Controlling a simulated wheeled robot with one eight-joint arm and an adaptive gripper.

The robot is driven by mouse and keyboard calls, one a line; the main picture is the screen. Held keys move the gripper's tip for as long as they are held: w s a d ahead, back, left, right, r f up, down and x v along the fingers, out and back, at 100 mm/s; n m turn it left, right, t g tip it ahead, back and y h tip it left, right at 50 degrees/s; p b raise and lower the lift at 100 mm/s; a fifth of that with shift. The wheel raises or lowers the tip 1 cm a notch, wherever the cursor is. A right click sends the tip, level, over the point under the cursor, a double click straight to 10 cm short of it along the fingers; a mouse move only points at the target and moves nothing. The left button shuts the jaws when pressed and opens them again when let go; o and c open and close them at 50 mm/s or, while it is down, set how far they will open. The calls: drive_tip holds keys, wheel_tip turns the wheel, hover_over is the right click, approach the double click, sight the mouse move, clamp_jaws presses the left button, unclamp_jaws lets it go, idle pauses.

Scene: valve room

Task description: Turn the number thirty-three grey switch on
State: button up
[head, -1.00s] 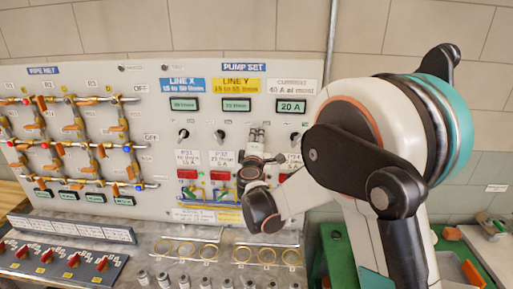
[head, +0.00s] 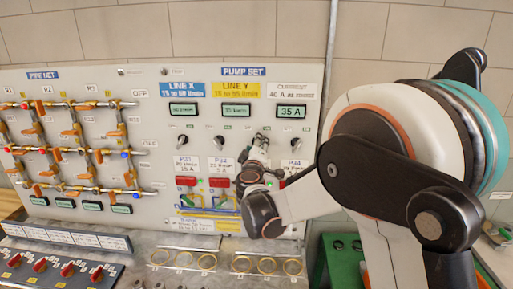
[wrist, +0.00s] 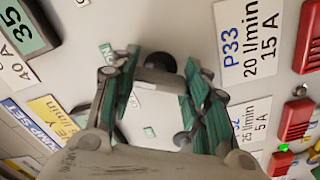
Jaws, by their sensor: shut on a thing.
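The pump panel (head: 205,110) carries a row of small dark turn switches under its displays. The number thirty-three switch (wrist: 160,63) shows as a dark knob between my fingers in the wrist view, beside the P33 label (wrist: 248,40) reading 20 l/min, 15 A. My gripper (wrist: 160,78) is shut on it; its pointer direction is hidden. The current display (head: 291,112) reads 35 A.
Red boxes (head: 186,181) sit below the labels. The pipe net (head: 75,155) with orange valves is at left. A bench with brass rings (head: 266,265) and red knobs (head: 68,270) lies below. In the wrist view, the neighbouring P32 switch (wrist: 182,138) is close to my finger.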

drive_tip(key=o, duration=1.1)
drive_tip(key=shift+c, duration=0.2)
drive_tip(key=s, duration=1.2)
drive_tip(key=shift+a, duration=0.2)
drive_tip(key=shift+d, duration=0.1)
